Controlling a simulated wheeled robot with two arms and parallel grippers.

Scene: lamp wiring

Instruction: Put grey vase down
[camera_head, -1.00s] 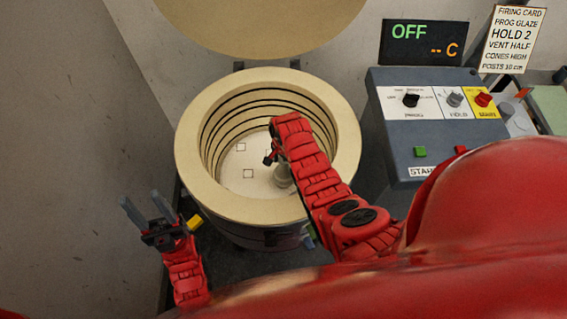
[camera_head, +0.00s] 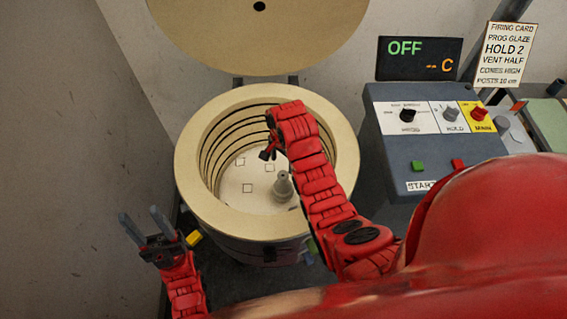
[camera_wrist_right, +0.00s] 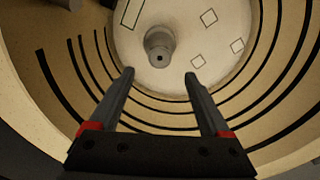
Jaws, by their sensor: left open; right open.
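The grey vase (camera_head: 284,187) stands upright on the pale floor inside the round kiln (camera_head: 190,187), towards the right side in the head view. In the right wrist view the vase (camera_wrist_right: 159,48) is seen from above, just beyond the fingertips and apart from them. My right gripper (camera_wrist_right: 160,75) is open and empty inside the kiln; in the head view it (camera_head: 268,153) is partly hidden by its own arm. My left gripper (camera_head: 141,224) is open and empty, outside the kiln at its lower left.
Several square outlines mark the kiln floor (camera_head: 232,203). The round lid (camera_head: 258,35) stands raised behind. The control panel (camera_head: 432,145) with knobs and buttons is at the right, below a display (camera_head: 419,59) reading OFF. A firing card (camera_head: 505,53) hangs further right.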

